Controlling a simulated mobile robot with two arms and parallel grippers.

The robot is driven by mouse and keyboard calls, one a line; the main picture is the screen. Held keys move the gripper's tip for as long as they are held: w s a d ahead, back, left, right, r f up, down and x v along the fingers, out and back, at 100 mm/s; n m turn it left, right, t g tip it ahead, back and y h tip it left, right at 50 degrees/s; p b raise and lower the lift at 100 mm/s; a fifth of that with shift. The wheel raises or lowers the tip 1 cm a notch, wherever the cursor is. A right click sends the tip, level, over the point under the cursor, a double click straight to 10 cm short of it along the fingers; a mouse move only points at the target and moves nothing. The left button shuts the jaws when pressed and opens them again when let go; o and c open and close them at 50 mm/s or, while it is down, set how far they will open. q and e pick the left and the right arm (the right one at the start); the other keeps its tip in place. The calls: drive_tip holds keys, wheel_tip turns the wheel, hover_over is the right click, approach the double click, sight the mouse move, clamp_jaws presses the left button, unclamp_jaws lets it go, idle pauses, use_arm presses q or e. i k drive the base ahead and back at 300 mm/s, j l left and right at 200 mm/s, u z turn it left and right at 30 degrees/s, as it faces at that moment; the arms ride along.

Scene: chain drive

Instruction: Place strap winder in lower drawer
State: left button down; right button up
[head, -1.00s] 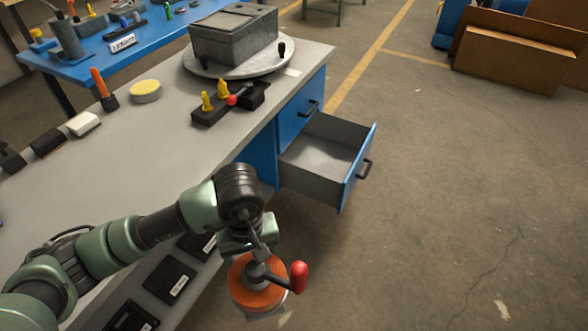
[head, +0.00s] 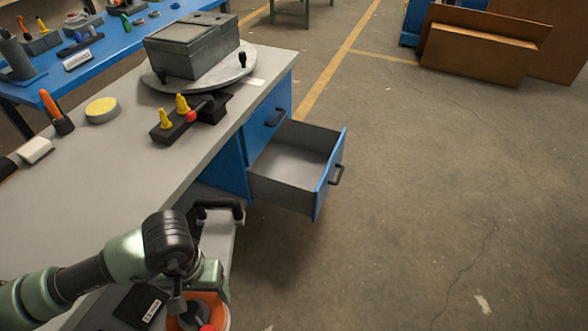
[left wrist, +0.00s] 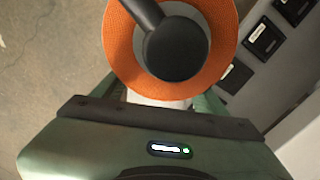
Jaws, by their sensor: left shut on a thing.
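The strap winder is an orange disc (head: 213,299) with a dark crank and a red knob, cut off by the bottom edge of the head view. My left gripper (head: 200,280) is shut on it, in the air beside the bench's front edge. In the left wrist view its orange rim (left wrist: 223,28) and dark round hub fill the top middle; the fingertips are hidden. The lower drawer (head: 282,187) is pulled open, and its grey inside looks empty. The winder is apart from it, nearer to me and to its left. My right gripper is not in view.
The upper drawer (head: 262,128) is shut. On the grey bench (head: 105,165) stand a turntable (head: 222,78) with a grey box and a black block (head: 172,131) with yellow pegs. A black-handled item (head: 220,215) sits below the bench top. Open floor lies right of the drawer.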

sight(296, 172)
drive_tip(key=i+l, duration=1.15)
drive_tip(key=l, duration=0.15)
drive_tip(key=i+l, duration=1.15)
drive_tip(key=l, duration=0.15)
drive_tip(key=i+l+u, duration=0.25)
drive_tip(key=u, duration=0.15)
drive_tip(key=i+l+u, duration=0.2)
drive_tip(key=l+u, duration=0.3)
drive_tip(key=u, duration=0.3)
